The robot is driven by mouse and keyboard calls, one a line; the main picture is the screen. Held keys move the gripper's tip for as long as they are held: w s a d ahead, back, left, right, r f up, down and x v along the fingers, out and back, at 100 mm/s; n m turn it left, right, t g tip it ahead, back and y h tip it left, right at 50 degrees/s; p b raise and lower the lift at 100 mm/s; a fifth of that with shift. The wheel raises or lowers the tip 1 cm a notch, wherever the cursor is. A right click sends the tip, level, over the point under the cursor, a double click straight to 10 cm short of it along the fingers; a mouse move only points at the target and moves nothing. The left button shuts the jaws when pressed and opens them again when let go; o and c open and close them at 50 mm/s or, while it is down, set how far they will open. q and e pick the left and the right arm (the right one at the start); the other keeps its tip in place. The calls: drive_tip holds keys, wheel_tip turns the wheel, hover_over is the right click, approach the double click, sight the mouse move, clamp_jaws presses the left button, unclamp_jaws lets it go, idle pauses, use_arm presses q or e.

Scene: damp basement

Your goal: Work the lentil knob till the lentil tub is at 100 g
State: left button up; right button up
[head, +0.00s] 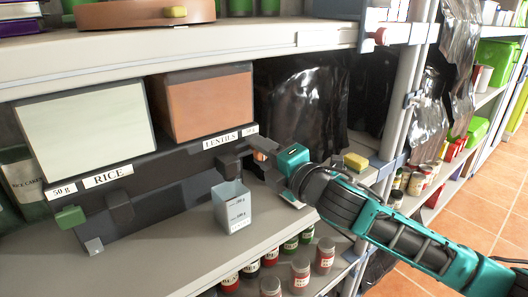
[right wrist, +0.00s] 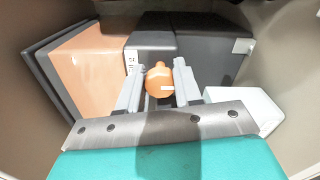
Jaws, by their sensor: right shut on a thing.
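The lentil knob (right wrist: 158,82) is orange and sits between the two fingers of my right gripper (right wrist: 158,70), which is shut on it. In the head view my right gripper (head: 270,160) reaches in from the right and mostly hides the knob. The lentil tub (head: 233,208), pale with printed gram marks, stands upright on the shelf below the dark lentil spout (head: 231,165). It also shows in the right wrist view (right wrist: 245,115). I cannot make out any fill level. The orange lentil hopper (head: 208,103) is above, labelled LENTILS. My left gripper is out of view.
A pale rice hopper (head: 85,132) with a green knob (head: 70,217) stands to the left. A yellow sponge-like block (head: 356,161) lies behind my right arm. Several jars (head: 300,272) stand on the shelf below. The shelf before the tub is bare.

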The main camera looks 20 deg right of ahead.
drive_tip(key=o, duration=1)
drive_tip(key=shift+b+v, duration=1.15)
drive_tip(key=shift+v, duration=5.25)
